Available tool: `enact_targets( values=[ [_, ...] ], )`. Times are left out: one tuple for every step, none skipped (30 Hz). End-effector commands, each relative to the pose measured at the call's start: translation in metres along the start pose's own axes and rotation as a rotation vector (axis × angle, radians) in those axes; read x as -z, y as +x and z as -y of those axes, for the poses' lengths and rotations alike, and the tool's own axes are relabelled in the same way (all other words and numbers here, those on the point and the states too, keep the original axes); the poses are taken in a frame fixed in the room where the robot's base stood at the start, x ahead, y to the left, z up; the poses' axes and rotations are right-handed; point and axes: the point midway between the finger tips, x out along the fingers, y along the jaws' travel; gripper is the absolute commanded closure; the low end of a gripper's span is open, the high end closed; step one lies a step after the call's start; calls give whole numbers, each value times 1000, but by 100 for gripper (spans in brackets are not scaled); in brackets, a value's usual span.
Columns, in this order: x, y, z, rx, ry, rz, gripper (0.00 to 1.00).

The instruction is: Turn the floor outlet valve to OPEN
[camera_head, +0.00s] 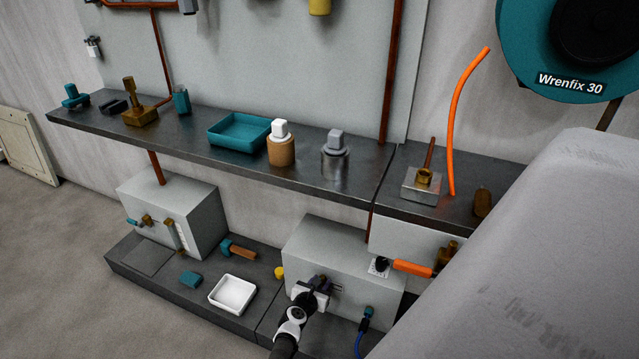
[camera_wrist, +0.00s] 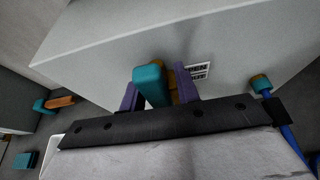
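The valve shows in the wrist view as a teal lever (camera_wrist: 150,86) with a brass part beside it, against the front of a grey box (camera_wrist: 130,45). My gripper (camera_wrist: 160,90) has its two purple fingers apart, one on each side of the lever. A sliver of brass shows between the lever and the right finger; whether either finger touches is unclear. A label (camera_wrist: 197,71) reading OPEN is partly hidden behind the right finger. In the head view my gripper (camera_head: 318,284) is at the front of the grey box (camera_head: 345,250) and hides most of the valve.
A blue hose with a teal fitting (camera_head: 368,313) is right of my gripper. An orange handle (camera_head: 412,267) sits further right. A white tray (camera_head: 233,294), yellow knob (camera_head: 279,272) and teal block (camera_head: 191,279) are left on the low ledge. The dark shelf (camera_head: 235,170) overhangs behind.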

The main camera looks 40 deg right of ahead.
Motion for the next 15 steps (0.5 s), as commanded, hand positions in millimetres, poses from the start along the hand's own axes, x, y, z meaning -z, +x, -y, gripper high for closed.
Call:
enact_targets(
  values=[
    [0,0,0,0,-1,1,62],
    [0,0,0,0,-1,1,58],
    [-1,0,0,-1,-2,1,58],
    [-1,0,-1,-1,-2,1,58],
    [-1,0,-1,-1,-2,1,58],
    [-1,0,-1,-1,-3,2,58],
    [-1,0,-1,-1,-3,2,58],
    [-1,0,-1,-1,-3,2,58],
    [-1,0,-1,-1,-3,2,58],
    [-1,0,-1,-1,-4,2,58],
    [-2,-1,-1,-1,-4,2,58],
    [-2,-2,-1,-2,-4,2,58],
    [-2,-4,-1,-2,-5,1,58],
    [-2,-6,-1,-2,-5,1,58],
    [-3,-10,-2,-3,-5,2,58]
  ],
)
